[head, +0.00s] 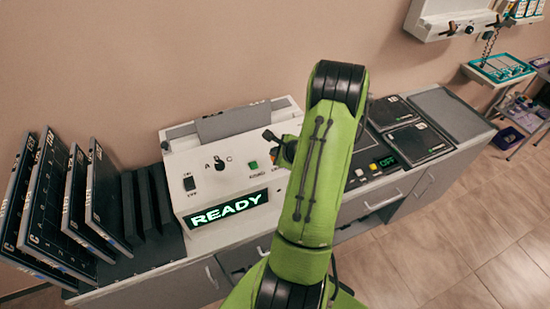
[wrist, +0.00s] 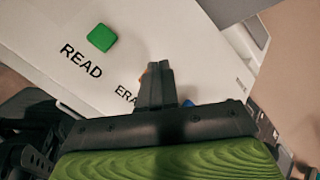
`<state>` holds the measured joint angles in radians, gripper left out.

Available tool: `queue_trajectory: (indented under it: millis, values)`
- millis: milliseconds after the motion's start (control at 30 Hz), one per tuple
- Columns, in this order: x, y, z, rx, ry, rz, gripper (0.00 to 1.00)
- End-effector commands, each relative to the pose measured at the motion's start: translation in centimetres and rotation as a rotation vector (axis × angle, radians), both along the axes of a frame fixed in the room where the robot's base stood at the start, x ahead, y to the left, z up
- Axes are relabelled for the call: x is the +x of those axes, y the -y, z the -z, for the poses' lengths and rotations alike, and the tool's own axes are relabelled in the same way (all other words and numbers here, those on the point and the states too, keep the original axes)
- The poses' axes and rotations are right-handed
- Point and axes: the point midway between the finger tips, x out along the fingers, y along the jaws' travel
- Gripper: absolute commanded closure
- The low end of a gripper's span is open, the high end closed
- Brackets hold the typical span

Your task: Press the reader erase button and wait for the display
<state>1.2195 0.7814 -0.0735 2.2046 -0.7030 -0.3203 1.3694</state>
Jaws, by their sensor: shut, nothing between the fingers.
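The reader (head: 175,200) is a white box on the counter, with its lit display (head: 228,208) reading READY in green. A green button (head: 253,166) sits on its sloped panel; in the wrist view this green button (wrist: 101,37) is above the label READ. My gripper (wrist: 155,68) is shut and empty, its fingertips over the panel right by a partly covered label starting ERA. A small orange sliver (wrist: 146,72), perhaps the erase button, shows beside the fingertips; the rest is hidden. I cannot tell whether they touch. In the head view my green arm covers the panel's right side.
A black knob (head: 219,164) marked A and C and a dark switch (head: 189,183) are on the panel's left. Upright cassettes (head: 105,195) stand left of the reader. A second device with a lit display (head: 388,161) and flat black cassettes (head: 420,141) lie right of my arm.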

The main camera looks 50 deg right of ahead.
Motion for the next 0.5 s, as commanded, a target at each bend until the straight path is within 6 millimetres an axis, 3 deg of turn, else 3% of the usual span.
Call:
queue_trajectory:
  millis: [500]
  values:
    - [0.0,0.0,0.47,0.0,0.0,0.0,1.0]
